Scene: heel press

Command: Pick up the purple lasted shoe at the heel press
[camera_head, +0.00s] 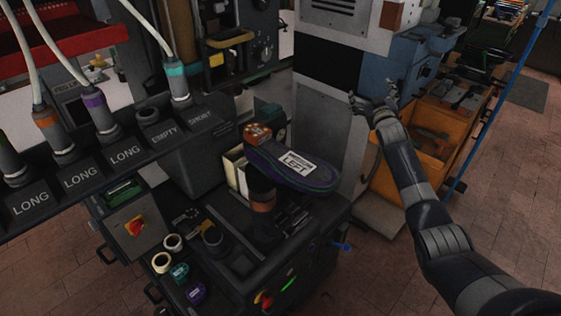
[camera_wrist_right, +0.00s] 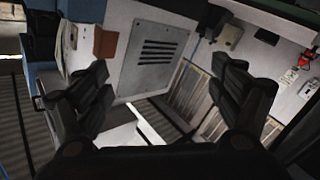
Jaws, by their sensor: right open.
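The purple lasted shoe (camera_head: 287,168) sits sole up on a dark post of the heel press (camera_head: 263,205) in the head view. Its dark sole has a white label reading LEFT, with purple along its edge. An orange-brown block (camera_head: 257,134) is at its heel end. My right gripper (camera_head: 370,100) is open and empty, raised to the right of and beyond the shoe. In the right wrist view its two fingers (camera_wrist_right: 160,95) are spread wide with nothing between them; the shoe is not visible there. My left gripper is not in view.
A rack of holders labelled LONG, SHORT and EMPTY (camera_head: 125,152) hangs at the left with cables above. An orange cabinet (camera_head: 400,182) and a blue pole (camera_head: 500,95) stand right. Tape rolls (camera_head: 162,262) lie on the press's front. Open floor (camera_head: 500,215) shows at right.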

